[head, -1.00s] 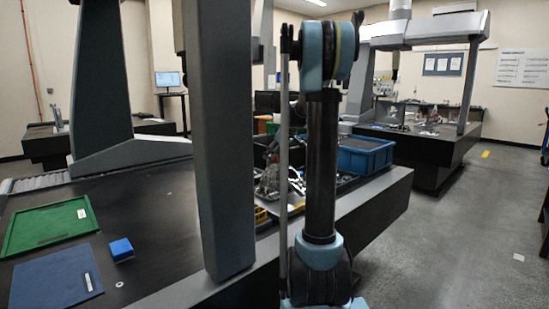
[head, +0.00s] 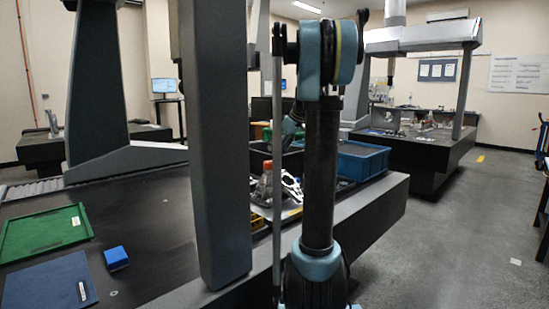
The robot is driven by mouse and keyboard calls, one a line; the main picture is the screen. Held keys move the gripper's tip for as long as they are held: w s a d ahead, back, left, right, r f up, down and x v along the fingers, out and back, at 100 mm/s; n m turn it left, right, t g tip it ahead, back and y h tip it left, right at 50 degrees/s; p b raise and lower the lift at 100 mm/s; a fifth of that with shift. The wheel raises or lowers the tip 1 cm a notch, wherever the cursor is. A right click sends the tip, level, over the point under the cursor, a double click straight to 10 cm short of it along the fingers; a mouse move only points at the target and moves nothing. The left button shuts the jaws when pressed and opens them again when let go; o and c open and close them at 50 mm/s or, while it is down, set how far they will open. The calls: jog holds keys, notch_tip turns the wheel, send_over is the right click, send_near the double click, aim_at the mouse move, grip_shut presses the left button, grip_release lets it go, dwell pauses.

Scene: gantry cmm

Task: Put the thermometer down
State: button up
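I cannot make out a thermometer with certainty. A small slim pale item (head: 82,291) lies on the dark blue mat (head: 38,280) at the lower left, too small to identify. My arm rises in the middle of the view, and part of a teal link shows just left of its upright tube. My gripper is not visible, and neither is anything it may hold.
A green tray (head: 45,232) and a blue block (head: 116,257) are on the dark table (head: 165,240). A grey gantry column (head: 220,170) stands before the table's middle. Behind my arm are a blue bin (head: 362,160) and an orange-topped bottle (head: 264,172).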

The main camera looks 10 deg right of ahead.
jog(key=s+a+f+m+g+h, duration=0.1)
jog(key=s+a+f, duration=0.15)
jog(key=s, duration=0.65)
jog(key=s+a+f+m+h, duration=0.1)
jog(key=s+f+m, duration=0.15)
jog(key=s, duration=0.55)
jog(key=s+a+f+m+g, duration=0.1)
jog(key=s+f, duration=0.3)
jog(key=s, duration=0.5)
jog(key=s+d+f+m+h, duration=0.1)
jog(key=s+f+m, duration=0.3)
jog(key=s+f, duration=1.1)
jog(key=s+h, duration=0.1)
jog(key=s, duration=0.2)
jog(key=shift+f+g+h, duration=0.3)
jog(key=shift+f, duration=0.05)
jog(key=shift+w+f, duration=0.2)
jog(key=shift+w, duration=0.2)
